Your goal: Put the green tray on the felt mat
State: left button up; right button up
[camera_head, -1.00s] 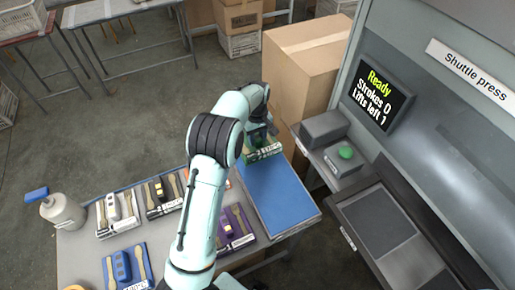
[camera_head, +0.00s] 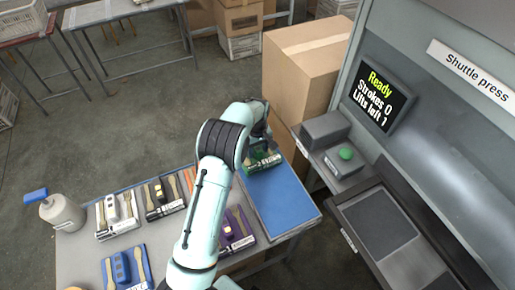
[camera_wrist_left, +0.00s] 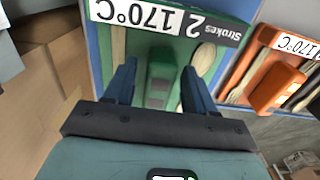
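The green tray (camera_head: 262,160) rests on the far end of the blue felt mat (camera_head: 285,208) in the head view. In the left wrist view the green tray (camera_wrist_left: 225,12) shows its label "2 Strokes 170°C", wooden spoons and a green block (camera_wrist_left: 162,78). My left gripper (camera_wrist_left: 158,80) has its two fingers apart on either side of the green block, with small gaps visible. In the head view my left gripper (camera_head: 263,146) is over the tray and partly hidden by the wrist. My right gripper does not show.
An orange tray (camera_wrist_left: 270,85) lies beside the green one. Several other trays, such as the purple one (camera_head: 236,230) and blue one (camera_head: 125,267), lie on the table with a white bottle (camera_head: 62,212). The shuttle press (camera_head: 385,225) stands right; a cardboard box (camera_head: 305,65) stands behind.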

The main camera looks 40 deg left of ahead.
aim_at(257, 148)
pick_arm(q)
jog(key=shift+r, duration=0.15)
notch_tip(257, 148, up, 12)
jog(key=p, duration=0.1)
dwell(0.5)
dwell(0.5)
